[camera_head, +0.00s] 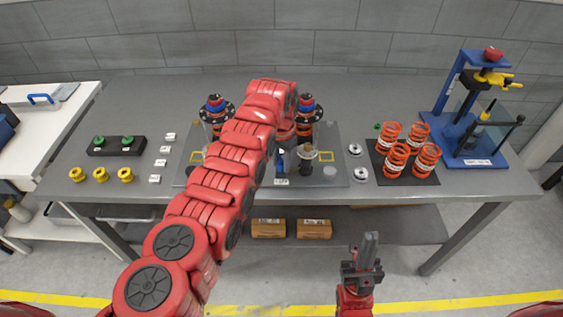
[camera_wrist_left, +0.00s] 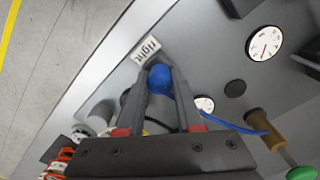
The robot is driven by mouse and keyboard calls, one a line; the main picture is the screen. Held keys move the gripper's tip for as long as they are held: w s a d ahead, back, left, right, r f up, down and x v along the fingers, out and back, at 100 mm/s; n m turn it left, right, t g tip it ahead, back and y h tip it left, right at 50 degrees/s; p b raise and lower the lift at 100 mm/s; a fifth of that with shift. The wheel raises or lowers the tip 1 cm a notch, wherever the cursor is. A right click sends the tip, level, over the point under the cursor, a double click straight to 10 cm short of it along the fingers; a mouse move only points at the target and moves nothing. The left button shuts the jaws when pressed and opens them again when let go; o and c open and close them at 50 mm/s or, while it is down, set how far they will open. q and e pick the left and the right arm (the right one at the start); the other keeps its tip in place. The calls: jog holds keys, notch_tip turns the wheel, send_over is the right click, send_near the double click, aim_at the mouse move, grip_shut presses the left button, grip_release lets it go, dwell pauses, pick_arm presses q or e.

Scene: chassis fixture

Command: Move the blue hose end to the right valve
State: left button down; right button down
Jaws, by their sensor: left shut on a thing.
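The blue hose end (camera_wrist_left: 160,78) is a rounded blue piece between the fingertips of my left gripper (camera_wrist_left: 161,84), which is shut on it. In the left wrist view it is just beside the white "right" label (camera_wrist_left: 147,48). A blue hose (camera_wrist_left: 232,124) shows to the right of the fingers. In the head view my left arm covers the middle of the fixture; a small blue part (camera_head: 281,158) shows above the label (camera_head: 281,181). I cannot make out which part is the right valve. My right gripper (camera_head: 370,238) looks shut and empty, in front of the table.
The wrist view shows a round gauge (camera_wrist_left: 264,43), a second gauge (camera_wrist_left: 204,104) and a tan fitting (camera_wrist_left: 265,130) with a green knob. On the table are orange springs (camera_head: 397,157), a blue press (camera_head: 470,125) and yellow rings (camera_head: 101,174).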

pick_arm(q)
jog(key=shift+f, duration=0.15)
jog(key=c, duration=0.5)
grip_release()
jog(key=shift+r, duration=0.4)
jog(key=shift+r+p, duration=0.5)
jog(key=shift+r, duration=2.6)
